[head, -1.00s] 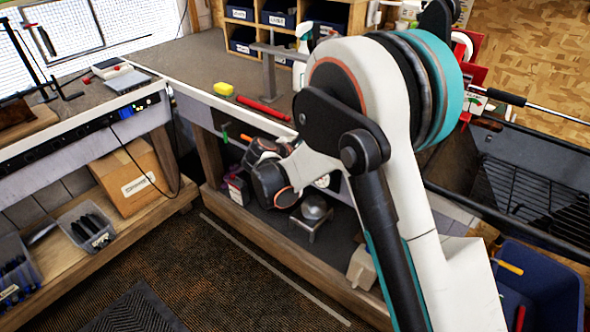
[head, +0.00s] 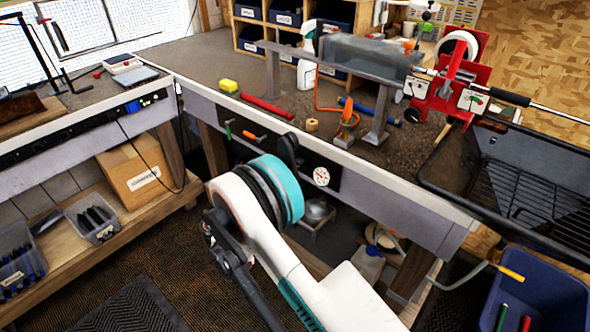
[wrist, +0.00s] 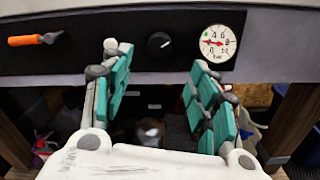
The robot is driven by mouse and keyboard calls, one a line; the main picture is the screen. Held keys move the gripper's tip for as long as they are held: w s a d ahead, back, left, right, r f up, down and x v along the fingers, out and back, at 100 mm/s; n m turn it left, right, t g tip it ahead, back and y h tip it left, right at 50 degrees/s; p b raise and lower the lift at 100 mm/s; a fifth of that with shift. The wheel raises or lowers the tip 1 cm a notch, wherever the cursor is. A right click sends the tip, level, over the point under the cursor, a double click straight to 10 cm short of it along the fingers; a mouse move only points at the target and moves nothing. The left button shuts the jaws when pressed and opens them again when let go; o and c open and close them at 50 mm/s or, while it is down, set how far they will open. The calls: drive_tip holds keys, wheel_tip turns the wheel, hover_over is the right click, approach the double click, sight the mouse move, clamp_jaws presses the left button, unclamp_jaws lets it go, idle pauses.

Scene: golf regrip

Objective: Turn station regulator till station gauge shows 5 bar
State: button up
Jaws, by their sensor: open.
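The station regulator is a round black knob (wrist: 159,44) with a light mark, on the dark panel under the bench edge. The station gauge (wrist: 217,43) is a white dial marked in bar, just right of the knob. Its red needle points left, seemingly near 2; a green mark sits at the upper left of the dial. The gauge also shows in the head view (head: 321,176), while my arm hides the knob there. My gripper (wrist: 159,62) is open and empty, its teal-padded fingers below and either side of the knob, apart from it.
An orange-handled lever (wrist: 35,40) sits on the panel left of the knob. A blue bin (head: 540,295) stands at the lower right.

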sight(300, 163)
drive_tip(key=b+x, duration=0.3)
drive_tip(key=x, duration=0.7)
drive_tip(key=shift+w+d, duration=0.2)
drive_tip(key=shift+w, duration=0.15)
drive_tip(key=c, duration=1.1)
